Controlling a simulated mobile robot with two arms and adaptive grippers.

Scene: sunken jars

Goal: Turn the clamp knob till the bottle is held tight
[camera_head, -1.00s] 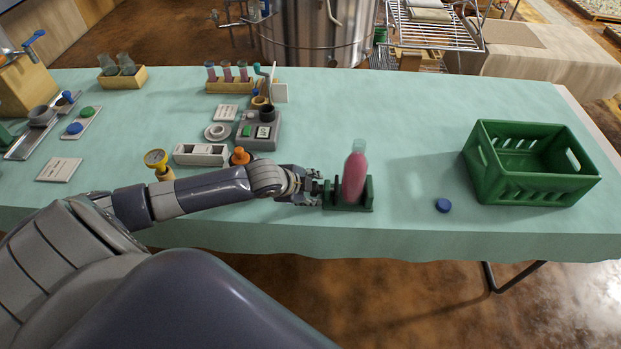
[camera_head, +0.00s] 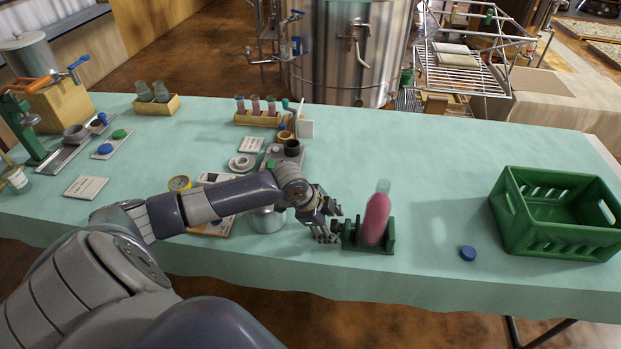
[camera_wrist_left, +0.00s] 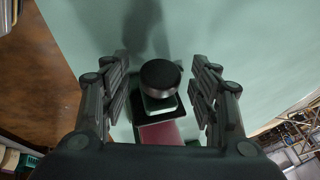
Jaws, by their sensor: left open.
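A pink bottle (camera_head: 376,217) with a clear greenish neck stands upright in the green clamp (camera_head: 369,247) near the table's front edge. My left gripper (camera_head: 334,222) is just left of the clamp, its fingers spread. In the left wrist view the round black clamp knob (camera_wrist_left: 160,74) sits between the open fingers of my left gripper (camera_wrist_left: 159,88), with a gap on both sides. A dark red patch, likely the bottle (camera_wrist_left: 162,132), shows beyond it. Whether the clamp's jaw presses on the bottle cannot be made out. My right gripper is not in view.
A blue cap (camera_head: 467,253) lies right of the clamp, and a green crate (camera_head: 550,240) stands farther right. A metal pot (camera_head: 267,218) is partly behind my left arm. A test tube rack (camera_head: 257,119) stands farther back. The cloth behind the bottle is clear.

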